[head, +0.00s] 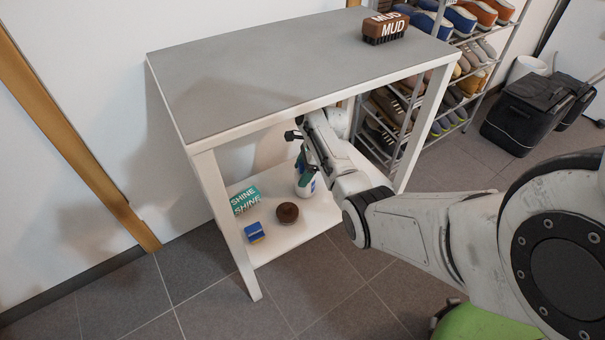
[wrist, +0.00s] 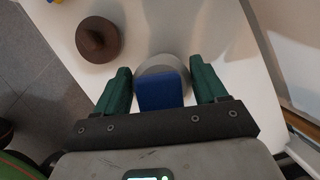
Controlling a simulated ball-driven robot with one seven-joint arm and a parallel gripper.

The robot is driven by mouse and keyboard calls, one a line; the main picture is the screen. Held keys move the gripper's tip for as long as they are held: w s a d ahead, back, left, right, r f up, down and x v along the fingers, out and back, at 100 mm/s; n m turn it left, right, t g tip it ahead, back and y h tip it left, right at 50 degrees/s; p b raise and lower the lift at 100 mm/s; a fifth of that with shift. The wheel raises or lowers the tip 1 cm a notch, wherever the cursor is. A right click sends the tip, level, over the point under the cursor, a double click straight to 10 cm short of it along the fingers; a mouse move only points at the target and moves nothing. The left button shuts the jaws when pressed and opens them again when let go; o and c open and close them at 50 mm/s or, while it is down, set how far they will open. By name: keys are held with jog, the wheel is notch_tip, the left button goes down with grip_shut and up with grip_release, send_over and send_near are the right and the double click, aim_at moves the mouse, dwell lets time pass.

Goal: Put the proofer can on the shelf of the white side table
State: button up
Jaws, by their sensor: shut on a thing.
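The white side table (head: 190,138) has a grey top and a white lower shelf (head: 318,213). My gripper (head: 305,168) reaches in under the tabletop, above this shelf. It is shut on the proofer can (head: 306,187), a white can with blue on it. In the wrist view the can's blue part (wrist: 160,92) and pale round part show between the green fingers of my gripper (wrist: 163,78). The can is upright, low over the shelf or on it; I cannot tell whether it touches. My gripper partly hides it.
On the shelf are a brown round object (head: 287,212), a small blue-and-yellow box (head: 254,232) and a teal SHINE box (head: 244,200). A brown MUD brush (head: 385,28) lies on the tabletop. A shoe rack (head: 420,120) and black bag (head: 535,108) stand right. The shelf's front right is clear.

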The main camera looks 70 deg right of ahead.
jog(key=shift+r, duration=0.1)
jog(key=o, duration=1.7)
